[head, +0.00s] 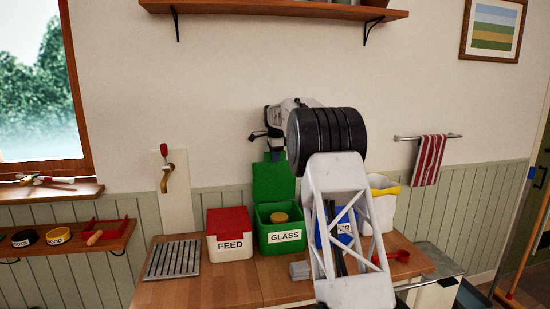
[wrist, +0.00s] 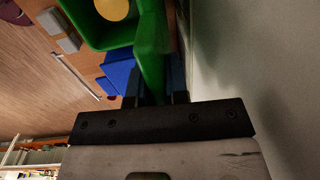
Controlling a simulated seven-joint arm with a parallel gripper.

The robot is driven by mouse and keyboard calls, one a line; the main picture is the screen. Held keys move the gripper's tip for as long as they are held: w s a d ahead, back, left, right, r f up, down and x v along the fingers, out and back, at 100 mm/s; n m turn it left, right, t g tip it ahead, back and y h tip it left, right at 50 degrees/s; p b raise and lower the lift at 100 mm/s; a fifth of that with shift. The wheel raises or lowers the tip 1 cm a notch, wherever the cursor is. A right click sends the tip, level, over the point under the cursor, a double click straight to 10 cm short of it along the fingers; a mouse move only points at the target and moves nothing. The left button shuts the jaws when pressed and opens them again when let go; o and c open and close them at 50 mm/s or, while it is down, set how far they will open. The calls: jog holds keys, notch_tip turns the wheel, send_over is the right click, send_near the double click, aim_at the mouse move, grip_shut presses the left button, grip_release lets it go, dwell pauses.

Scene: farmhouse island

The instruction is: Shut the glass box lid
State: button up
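The green glass box (head: 282,237) stands on the counter with its "GLASS" label facing me and a round yellow thing inside. Its green lid (head: 273,182) stands upright at the box's back edge, open. My gripper (head: 271,146) is at the top of the lid, partly hidden by my own arm. In the wrist view, my gripper's fingers (wrist: 155,88) are apart, with the green lid (wrist: 151,45) between them. I cannot tell whether they touch it. The green box (wrist: 88,30) also shows there, open.
A closed red-lidded FEED box (head: 231,240) stands left of the glass box. A blue box (head: 343,236) stands to its right, partly behind my arm. A white bucket (head: 380,205) is farther right, and a metal rack (head: 173,260) lies at left. The wall is close behind the lid.

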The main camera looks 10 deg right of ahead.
grip_shut()
jog(key=shift+s, duration=0.25)
jog(key=shift+s+f+t, duration=1.45)
jog(key=shift+s+t, duration=0.55)
jog(key=shift+s, duration=1.45)
jog(key=shift+s+f+t, duration=1.45)
jog(key=shift+s+t, duration=0.55)
jog(key=shift+s, duration=1.45)
jog(key=s+f, duration=0.6)
jog(key=f, duration=0.5)
jog(key=shift+s+f, duration=0.35)
jog(key=shift+f, duration=0.05)
jog(key=shift+c, duration=0.4)
grip_release()
jog(key=shift+s+f, duration=0.1)
jog(key=shift+f, duration=0.7)
